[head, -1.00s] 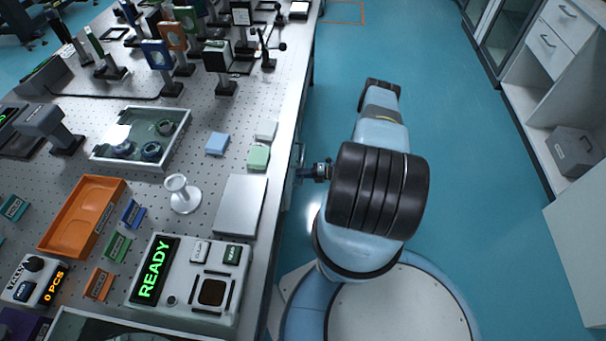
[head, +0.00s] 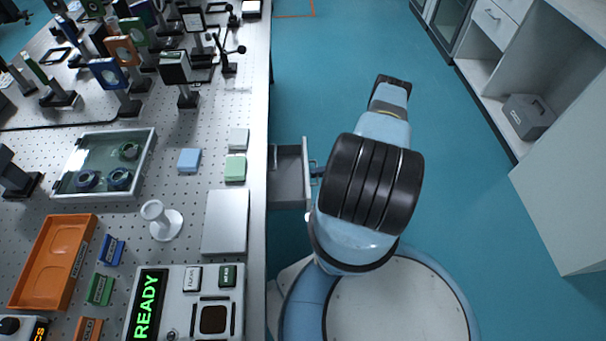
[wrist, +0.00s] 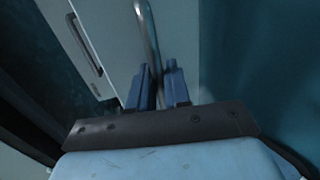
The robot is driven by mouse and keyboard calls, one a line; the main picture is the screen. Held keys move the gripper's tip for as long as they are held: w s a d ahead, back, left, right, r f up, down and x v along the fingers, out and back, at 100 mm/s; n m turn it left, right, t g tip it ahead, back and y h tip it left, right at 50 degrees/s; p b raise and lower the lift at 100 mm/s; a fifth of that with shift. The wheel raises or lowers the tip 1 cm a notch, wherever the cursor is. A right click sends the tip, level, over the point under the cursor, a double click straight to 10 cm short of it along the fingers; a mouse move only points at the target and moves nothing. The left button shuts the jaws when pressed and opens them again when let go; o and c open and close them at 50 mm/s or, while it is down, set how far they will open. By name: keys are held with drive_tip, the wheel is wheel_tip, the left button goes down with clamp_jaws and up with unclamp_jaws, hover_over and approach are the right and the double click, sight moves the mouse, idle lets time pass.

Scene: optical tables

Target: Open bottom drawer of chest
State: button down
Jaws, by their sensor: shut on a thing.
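A drawer (head: 291,180) of the chest stands pulled out from under the table's right edge, its grey inside showing in the head view. My gripper (wrist: 158,82) is shut on the metal bar handle (wrist: 147,35) of a pale drawer front (wrist: 117,28) in the wrist view. A second handle (wrist: 84,43) shows to the left on another front. The chest body is hidden under the table, so I cannot tell the drawer's level.
The optical table (head: 258,120) runs along the left, bearing optics, an orange tray (head: 38,270) and a glass-topped case (head: 82,157). Teal floor (head: 330,60) is free ahead of my arm. White cabinets with a grey box (head: 528,117) stand on the right.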

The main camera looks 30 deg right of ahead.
drive_tip(key=shift+s+d+f, duration=0.1)
drive_tip(key=shift+s+d, duration=0.3)
drive_tip(key=shift+d, duration=0.35)
drive_tip(key=shift+s+d+f, duration=0.1)
drive_tip(key=shift+s+d, duration=0.3)
drive_tip(key=shift+d, duration=0.3)
drive_tip(key=shift+w, duration=0.1)
drive_tip(key=c, duration=1.3)
unclamp_jaws()
drive_tip(key=shift+w, duration=0.1)
drive_tip(key=shift+r, duration=0.1)
drive_tip(key=shift+d, duration=0.1)
drive_tip(key=v, duration=1.3)
drive_tip(key=shift+d, duration=0.25)
drive_tip(key=shift+r, duration=0.1)
